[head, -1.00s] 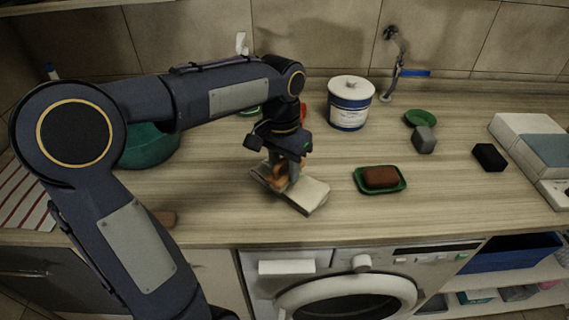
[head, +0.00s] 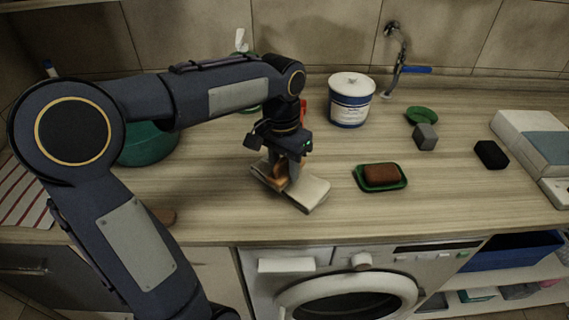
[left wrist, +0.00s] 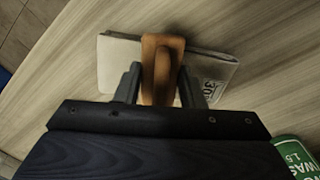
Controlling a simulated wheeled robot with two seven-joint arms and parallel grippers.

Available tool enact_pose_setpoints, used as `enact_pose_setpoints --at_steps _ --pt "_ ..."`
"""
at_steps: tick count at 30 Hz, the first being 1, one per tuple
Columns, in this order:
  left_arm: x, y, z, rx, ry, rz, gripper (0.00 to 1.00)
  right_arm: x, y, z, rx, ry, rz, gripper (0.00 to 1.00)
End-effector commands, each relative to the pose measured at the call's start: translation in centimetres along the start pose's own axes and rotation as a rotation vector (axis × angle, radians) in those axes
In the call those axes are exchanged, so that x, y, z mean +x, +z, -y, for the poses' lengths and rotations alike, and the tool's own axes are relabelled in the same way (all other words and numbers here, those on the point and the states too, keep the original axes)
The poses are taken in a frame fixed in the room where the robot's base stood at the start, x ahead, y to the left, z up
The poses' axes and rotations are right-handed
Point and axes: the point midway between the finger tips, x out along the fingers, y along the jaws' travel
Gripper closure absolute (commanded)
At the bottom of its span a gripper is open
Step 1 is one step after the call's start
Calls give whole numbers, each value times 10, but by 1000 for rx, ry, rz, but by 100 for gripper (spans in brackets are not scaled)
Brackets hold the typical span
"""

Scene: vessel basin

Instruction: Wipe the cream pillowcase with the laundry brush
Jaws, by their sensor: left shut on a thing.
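The cream pillowcase (head: 312,194) lies folded on the wooden counter in the head view; it also shows in the left wrist view (left wrist: 117,62), with dark print near one corner. My left gripper (head: 285,182) is shut on the orange-brown laundry brush (left wrist: 162,68). The brush is over the middle of the pillowcase and appears to touch it, though its underside is hidden. In the head view the gripper covers most of the brush. My right gripper is not in view.
A green soap dish (head: 401,184) with a brown bar stands to the right of the pillowcase. A white-and-blue tub (head: 350,112) is behind. A grey block (head: 425,138) and a black block (head: 491,155) are farther right. A green bowl (head: 146,148) is partly behind my left arm.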

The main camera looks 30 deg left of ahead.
Motion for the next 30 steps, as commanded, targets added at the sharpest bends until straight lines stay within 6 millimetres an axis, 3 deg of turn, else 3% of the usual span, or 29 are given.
enact_pose_setpoints --at_steps 4,18,24,30 --pt "-32 0 -2 1 -1 -2 89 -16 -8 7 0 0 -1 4" --pt "-72 -2 -3 0 0 1 89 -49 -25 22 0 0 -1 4" --pt "-84 -3 -4 0 0 1 89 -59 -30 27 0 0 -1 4" --pt "-83 -3 -4 0 0 1 89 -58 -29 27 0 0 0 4"
